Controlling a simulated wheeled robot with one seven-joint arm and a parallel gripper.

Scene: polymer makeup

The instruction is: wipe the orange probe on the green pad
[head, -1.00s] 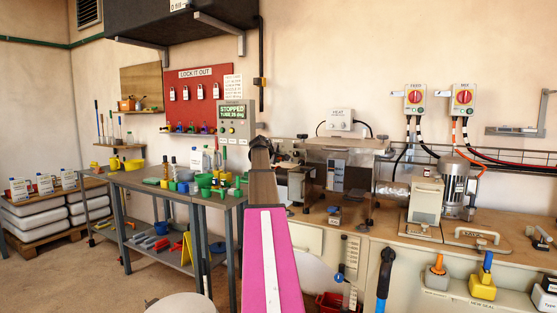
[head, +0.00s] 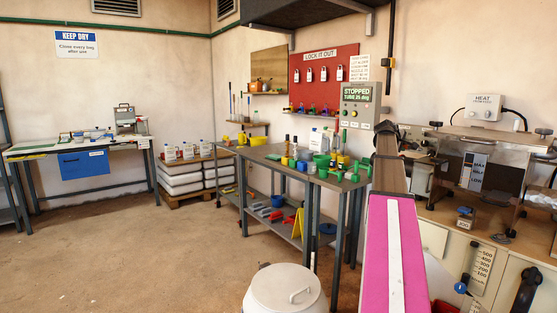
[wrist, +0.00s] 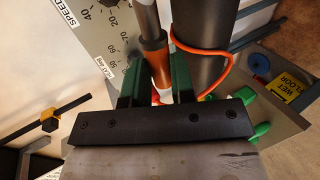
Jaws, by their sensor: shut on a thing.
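In the wrist view my gripper (wrist: 158,80) has its dark green fingers shut on the orange probe (wrist: 158,62). The probe shows an orange grip with a grey metal shaft above it and a pale part below, between the fingers. An orange cable loops to the right of it, around a dark cylinder. In the head view my arm covers the gripper and probe. A flat green strip (head: 35,147) lies on the white bench at the far left; it may be the green pad, but it is too small to tell.
The white bench (head: 105,146) stands by the left wall, with a blue panel at its front. A grey workbench (head: 262,158) with bottles and green items is in the middle. A lidded white drum (head: 285,290) stands at the front. Floor at left is clear.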

